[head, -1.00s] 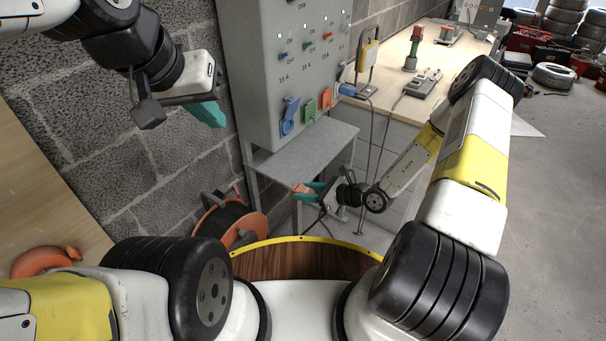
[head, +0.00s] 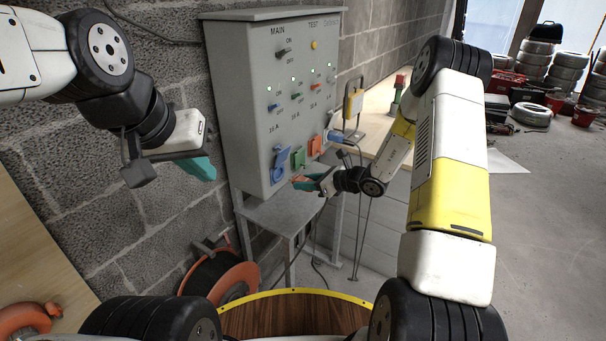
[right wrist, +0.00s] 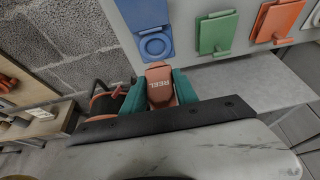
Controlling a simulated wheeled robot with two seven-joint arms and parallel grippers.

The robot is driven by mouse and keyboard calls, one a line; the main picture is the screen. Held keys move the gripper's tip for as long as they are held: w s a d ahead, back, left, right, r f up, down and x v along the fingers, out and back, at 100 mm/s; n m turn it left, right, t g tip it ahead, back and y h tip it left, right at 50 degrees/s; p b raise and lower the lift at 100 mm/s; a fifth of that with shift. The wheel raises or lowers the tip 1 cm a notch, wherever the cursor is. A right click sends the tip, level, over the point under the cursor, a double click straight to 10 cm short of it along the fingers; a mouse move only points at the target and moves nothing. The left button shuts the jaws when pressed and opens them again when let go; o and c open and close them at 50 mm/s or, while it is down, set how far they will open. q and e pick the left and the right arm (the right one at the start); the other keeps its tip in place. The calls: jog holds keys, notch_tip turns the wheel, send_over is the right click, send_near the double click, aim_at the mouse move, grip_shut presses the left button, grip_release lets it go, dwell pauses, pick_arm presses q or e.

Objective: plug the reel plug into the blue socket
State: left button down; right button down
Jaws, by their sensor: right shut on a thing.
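The reel plug (right wrist: 160,85) is orange-red and marked REEL. My right gripper (right wrist: 160,92) is shut on it, with a teal finger on each side. In the head view the right gripper (head: 310,182) holds the plug just below and in front of the grey panel's sockets. The blue socket (right wrist: 155,45) is ahead of the plug and slightly left in the right wrist view, its round face showing; the plug appears apart from it. It also shows in the head view (head: 279,163). My left gripper (head: 197,168) hangs by the block wall, empty; its finger opening is unclear.
Green (right wrist: 214,34) and orange (right wrist: 277,20) sockets sit right of the blue one on the panel (head: 235,110). A grey shelf (head: 285,212) lies below. The orange cable reel (head: 243,280) stands on the floor. A workbench (head: 376,125) is behind at right.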

aim_at(306, 180)
jog(key=shift+w+a, duration=0.85)
jog(key=shift+a, duration=0.35)
jog(key=shift+w+a, duration=0.85)
jog(key=shift+a, duration=0.3)
jog(key=shift+w+a, duration=0.3)
jog(key=shift+a, duration=0.15)
dwell(0.6)
jog(key=c, duration=0.9)
grip_release()
jog(key=shift+o, duration=0.2)
jog(key=shift+d, duration=0.1)
jog(key=v, duration=0.7)
jog(key=shift+s+d+r, duration=0.1)
jog(key=shift+s+d, duration=0.1)
jog(key=shift+d, duration=0.05)
